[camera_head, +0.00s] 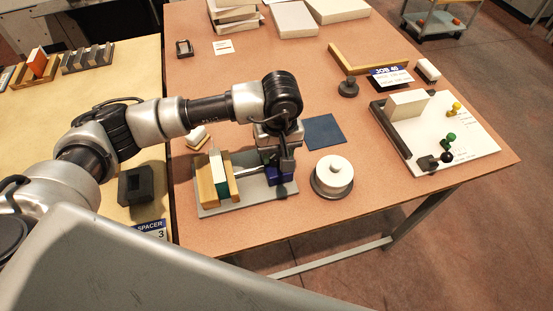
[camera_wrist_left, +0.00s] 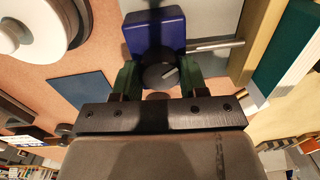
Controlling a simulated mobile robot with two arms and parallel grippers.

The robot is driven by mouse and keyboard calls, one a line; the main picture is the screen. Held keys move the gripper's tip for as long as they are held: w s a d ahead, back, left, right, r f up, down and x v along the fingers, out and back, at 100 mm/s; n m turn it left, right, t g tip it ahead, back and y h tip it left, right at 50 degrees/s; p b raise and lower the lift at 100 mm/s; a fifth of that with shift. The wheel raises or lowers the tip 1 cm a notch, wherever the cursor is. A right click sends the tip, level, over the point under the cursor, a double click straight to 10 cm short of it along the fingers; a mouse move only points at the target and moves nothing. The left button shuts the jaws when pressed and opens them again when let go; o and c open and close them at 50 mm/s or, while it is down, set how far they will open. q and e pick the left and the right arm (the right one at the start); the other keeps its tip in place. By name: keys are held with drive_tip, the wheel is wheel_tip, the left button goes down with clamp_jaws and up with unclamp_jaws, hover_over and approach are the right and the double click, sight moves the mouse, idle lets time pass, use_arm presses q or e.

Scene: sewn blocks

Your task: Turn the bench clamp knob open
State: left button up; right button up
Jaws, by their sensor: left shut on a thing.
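The bench clamp has a grey base plate (camera_head: 240,200), wooden jaws (camera_head: 208,190) and a blue block (camera_head: 277,175) at its right end. A metal rod (camera_wrist_left: 215,45) runs between the blue block and the jaws. My left gripper (camera_head: 284,162) is over the blue block. In the left wrist view its two green-tinted fingers (camera_wrist_left: 160,78) are shut on the dark round knob (camera_wrist_left: 158,74), which has a pale pointer line. The knob is hidden by my gripper in the head view. A white and a green piece stand between the jaws. My right gripper is not in view.
A white board (camera_head: 450,145) with coloured knobs is at the right. The front right tabletop is clear.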

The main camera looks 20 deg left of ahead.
use_arm(q)
drive_tip(key=n+b, duration=0.6)
drive_tip(key=shift+w+f+b, duration=0.1)
drive_tip(key=shift+f+b, duration=0.15)
drive_tip(key=shift+b, duration=0.15)
drive_tip(key=n+b, duration=0.2)
drive_tip(key=n, duration=0.1)
drive_tip(key=shift+r+n+b, duration=0.1)
drive_tip(key=shift+n+b, duration=0.2)
drive_tip(key=shift+b, duration=0.1)
drive_tip(key=shift+r+n+h+b, duration=0.15)
drive_tip(key=shift+n+h+b, duration=0.15)
drive_tip(key=shift+n+b, duration=0.55)
drive_tip(key=shift+n, duration=0.25)
drive_tip(key=o, duration=0.9)
drive_tip(key=shift+r, duration=0.1)
drive_tip(key=r, duration=1)
drive_tip(key=shift+w+r, duration=0.2)
drive_tip(key=shift+r, duration=0.15)
